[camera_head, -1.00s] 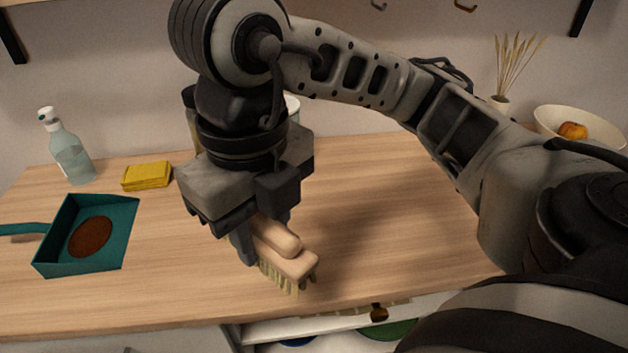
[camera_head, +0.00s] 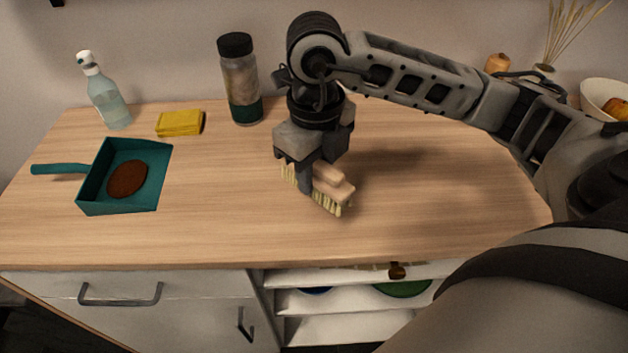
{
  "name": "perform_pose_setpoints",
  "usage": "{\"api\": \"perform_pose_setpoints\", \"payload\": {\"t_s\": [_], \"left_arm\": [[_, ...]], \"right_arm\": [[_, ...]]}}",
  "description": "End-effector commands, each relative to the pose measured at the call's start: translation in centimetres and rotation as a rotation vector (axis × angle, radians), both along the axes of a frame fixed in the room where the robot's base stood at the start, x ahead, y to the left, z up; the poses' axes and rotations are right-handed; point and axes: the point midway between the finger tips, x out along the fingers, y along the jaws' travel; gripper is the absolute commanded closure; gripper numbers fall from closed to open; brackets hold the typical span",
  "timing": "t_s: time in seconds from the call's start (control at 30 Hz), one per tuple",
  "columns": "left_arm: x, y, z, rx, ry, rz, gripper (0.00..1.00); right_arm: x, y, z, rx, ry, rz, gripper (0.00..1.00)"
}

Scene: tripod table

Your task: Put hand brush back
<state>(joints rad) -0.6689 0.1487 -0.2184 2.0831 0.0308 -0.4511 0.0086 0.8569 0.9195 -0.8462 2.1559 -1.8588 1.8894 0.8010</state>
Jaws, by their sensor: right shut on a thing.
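A wooden hand brush (camera_head: 334,187) with pale bristles is in my right gripper (camera_head: 312,180) over the right half of the wooden counter. The gripper points down and is shut on the brush. The bristles face down; I cannot tell whether they touch the counter. Part of the brush is hidden behind the fingers. A teal dustpan (camera_head: 97,183) lies on the left of the counter, its handle to the left, with a brown patch (camera_head: 127,179) in it. My left gripper is not in view.
A spray bottle (camera_head: 107,100), a yellow sponge (camera_head: 180,123) and a dark-capped jar (camera_head: 241,85) stand along the back. A bowl (camera_head: 597,92) is at the far right. Open shelves (camera_head: 340,301) and a drawer (camera_head: 130,286) are below the front edge. The counter's middle (camera_head: 225,205) is clear.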

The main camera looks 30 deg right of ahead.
Motion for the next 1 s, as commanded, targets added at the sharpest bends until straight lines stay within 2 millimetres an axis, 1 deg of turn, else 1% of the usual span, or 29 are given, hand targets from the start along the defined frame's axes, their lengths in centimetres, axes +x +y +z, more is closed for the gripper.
{"api": "perform_pose_setpoints", "payload": {"t_s": [0.03, 0.17, 0.27, 0.4, 0.5, 0.77, 0.9, 0.93, 1.0], "left_arm": [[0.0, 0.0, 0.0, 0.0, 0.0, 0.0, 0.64], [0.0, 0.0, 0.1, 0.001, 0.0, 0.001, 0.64], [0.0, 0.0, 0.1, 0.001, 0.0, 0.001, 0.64], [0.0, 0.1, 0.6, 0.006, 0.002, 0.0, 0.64], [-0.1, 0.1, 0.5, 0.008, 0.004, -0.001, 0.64], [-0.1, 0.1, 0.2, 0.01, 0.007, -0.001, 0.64], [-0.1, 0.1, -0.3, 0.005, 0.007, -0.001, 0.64], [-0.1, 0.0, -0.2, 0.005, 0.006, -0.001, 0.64], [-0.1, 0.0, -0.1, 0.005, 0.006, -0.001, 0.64]], "right_arm": [[0.4, -0.2, -0.5, 0.001, 0.001, -0.003, 0.88], [0.9, -0.4, -1.2, 0.002, 0.0, -0.001, 0.88], [1.6, -0.8, -2.2, 0.001, 0.002, -0.002, 0.88], [1.5, -0.8, -4.2, 0.001, 0.003, 0.001, 0.88], [1.6, -0.8, -5.0, 0.002, 0.0, 0.0, 0.88], [1.6, -0.8, -5.1, 0.001, -0.002, 0.001, 0.88], [1.6, -0.8, -5.7, 0.001, -0.002, 0.001, 0.88], [1.6, -0.8, -5.5, 0.001, -0.002, 0.001, 0.64], [1.6, -0.8, -5.5, 0.001, -0.001, 0.001, 0.48]]}}
